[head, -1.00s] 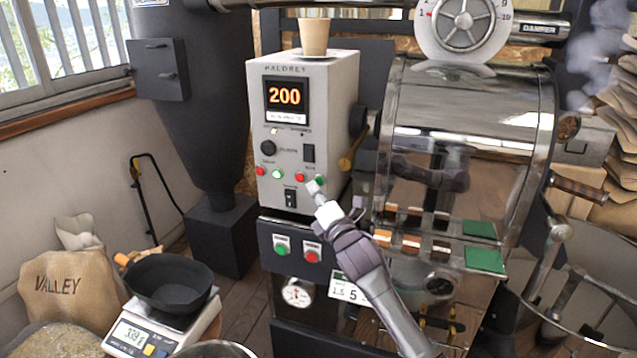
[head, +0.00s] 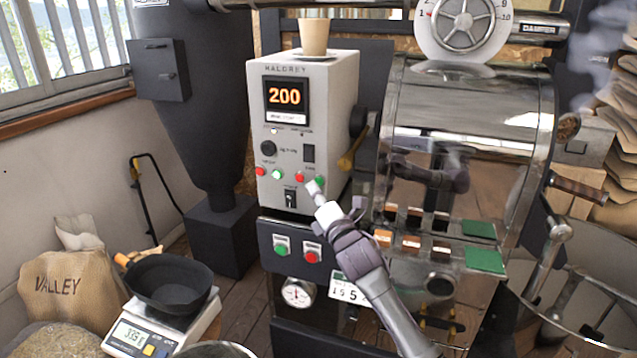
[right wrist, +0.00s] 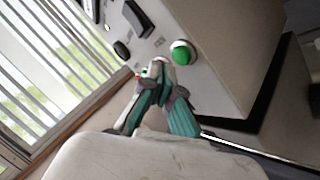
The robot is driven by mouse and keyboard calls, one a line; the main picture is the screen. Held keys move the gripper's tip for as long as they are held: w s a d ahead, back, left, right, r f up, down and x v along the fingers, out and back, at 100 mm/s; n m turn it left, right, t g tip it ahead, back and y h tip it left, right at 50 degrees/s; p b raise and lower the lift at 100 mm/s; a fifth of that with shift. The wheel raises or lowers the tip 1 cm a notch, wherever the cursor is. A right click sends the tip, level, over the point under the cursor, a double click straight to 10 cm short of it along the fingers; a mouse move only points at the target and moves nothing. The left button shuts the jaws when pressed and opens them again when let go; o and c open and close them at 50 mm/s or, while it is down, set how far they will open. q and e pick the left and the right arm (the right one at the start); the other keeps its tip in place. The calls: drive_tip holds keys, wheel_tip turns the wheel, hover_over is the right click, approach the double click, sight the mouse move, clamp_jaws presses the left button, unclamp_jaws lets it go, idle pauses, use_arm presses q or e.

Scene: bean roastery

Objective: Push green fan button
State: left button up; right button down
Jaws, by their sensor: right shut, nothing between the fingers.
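The light grey control box (head: 285,150) carries a 200 display and a row of small red and green buttons. The green button at the row's right end (head: 320,182) sits just right of a red button (head: 299,177); its label is too small to read. My right gripper (head: 311,189) is shut and empty, its tip just in front of and slightly below that green button. In the right wrist view the green button (right wrist: 183,53) stands out from the panel, close to the right of my shut fingertips (right wrist: 157,69). Contact cannot be told. My left gripper is not in view.
Another green button (head: 277,174) and red button (head: 261,171) sit at the row's left. A lower panel has a green button (head: 282,250) and a red one (head: 312,256). A paper cup (head: 314,37) stands on the box. The shiny drum (head: 465,110) is close on the right.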

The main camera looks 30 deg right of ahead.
drive_tip(key=shift+w+d, duration=0.3)
drive_tip(key=shift+w+d, duration=0.25)
drive_tip(key=shift+d, duration=0.1)
idle(0.8)
drive_tip(key=shift+s+a, duration=0.1)
drive_tip(key=shift+a, duration=0.05)
idle(0.3)
drive_tip(key=shift+s+a+p, duration=0.3)
drive_tip(key=shift+s+a, duration=0.15)
drive_tip(key=shift+a, duration=0.05)
drive_tip(key=s+a, duration=0.1)
drive_tip(key=a, duration=0.1)
drive_tip(key=s+a+p, duration=0.1)
drive_tip(key=s, duration=0.1)
drive_tip(key=shift+s+a, duration=0.2)
drive_tip(key=shift+a, duration=0.15)
